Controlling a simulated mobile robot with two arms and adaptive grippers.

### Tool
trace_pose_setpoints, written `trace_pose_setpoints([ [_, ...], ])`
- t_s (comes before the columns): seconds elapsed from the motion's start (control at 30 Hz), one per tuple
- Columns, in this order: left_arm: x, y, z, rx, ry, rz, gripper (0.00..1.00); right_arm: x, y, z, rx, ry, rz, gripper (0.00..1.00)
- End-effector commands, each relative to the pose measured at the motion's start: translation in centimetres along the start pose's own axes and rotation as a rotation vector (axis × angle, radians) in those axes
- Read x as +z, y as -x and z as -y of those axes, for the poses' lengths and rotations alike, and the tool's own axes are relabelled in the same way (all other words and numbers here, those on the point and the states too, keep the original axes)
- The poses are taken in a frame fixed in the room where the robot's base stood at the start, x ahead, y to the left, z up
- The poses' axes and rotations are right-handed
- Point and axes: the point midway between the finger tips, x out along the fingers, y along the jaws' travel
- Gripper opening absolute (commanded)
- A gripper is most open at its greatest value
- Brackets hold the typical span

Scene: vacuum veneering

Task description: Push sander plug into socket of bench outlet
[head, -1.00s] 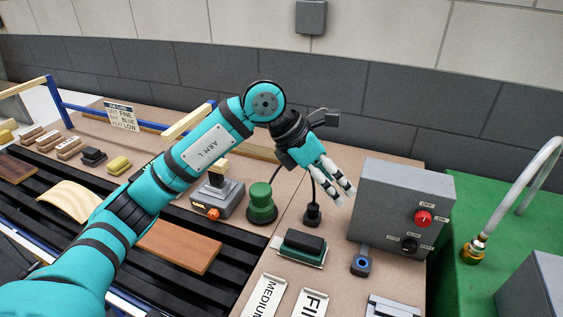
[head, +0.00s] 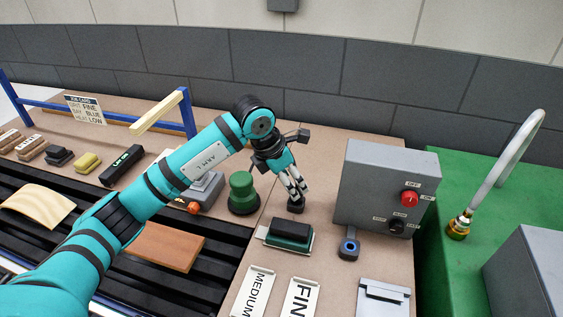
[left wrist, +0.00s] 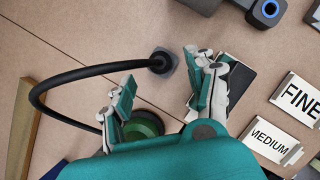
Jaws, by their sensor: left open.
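The black sander plug (left wrist: 161,62) stands on the bench on a small dark square piece; I cannot tell whether that piece is part of the plug or an outlet. A black cable arcs from it to the green-knobbed sander (head: 242,193), which also shows in the left wrist view (left wrist: 143,124). My left gripper (head: 296,196) points down at the plug, fingers open, one on each side of it and apart from it in the left wrist view. The fingers partly hide the plug in the head view. A grey fitting with a blue ring (head: 348,246) lies to the right; I cannot tell whether it is a socket.
A green-and-black block (head: 288,235) lies close in front of the plug. A grey box (head: 385,185) with a red knob stands to the right. MEDIUM (head: 258,290) and FINE (head: 302,297) labels lie at the front. The bench behind the plug is clear.

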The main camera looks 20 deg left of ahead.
Motion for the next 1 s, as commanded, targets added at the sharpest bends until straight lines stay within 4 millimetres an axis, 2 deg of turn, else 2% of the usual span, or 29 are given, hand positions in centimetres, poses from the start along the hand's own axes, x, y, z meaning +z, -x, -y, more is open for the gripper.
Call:
trace_pose_setpoints([
  [0.1,0.0,-2.2,0.1,-0.003,0.002,-0.003,0.57,-0.4,0.5,0.3,-0.004,-0.002,-0.006,0.40],
  [0.3,0.0,-4.8,0.1,-0.003,0.001,-0.001,0.57,-0.6,0.8,1.1,-0.013,-0.005,-0.007,0.40],
  [0.5,0.0,-5.8,0.0,0.000,0.001,0.000,0.57,-0.5,0.9,1.1,-0.014,-0.005,-0.006,0.40],
  [0.73,0.0,-5.8,0.0,0.000,0.000,0.000,0.57,-0.4,0.9,0.7,-0.009,-0.002,-0.004,0.40],
  [1.0,0.0,-5.8,0.0,0.000,0.000,0.000,0.23,-0.2,0.9,0.4,-0.005,0.000,-0.002,0.40],
])
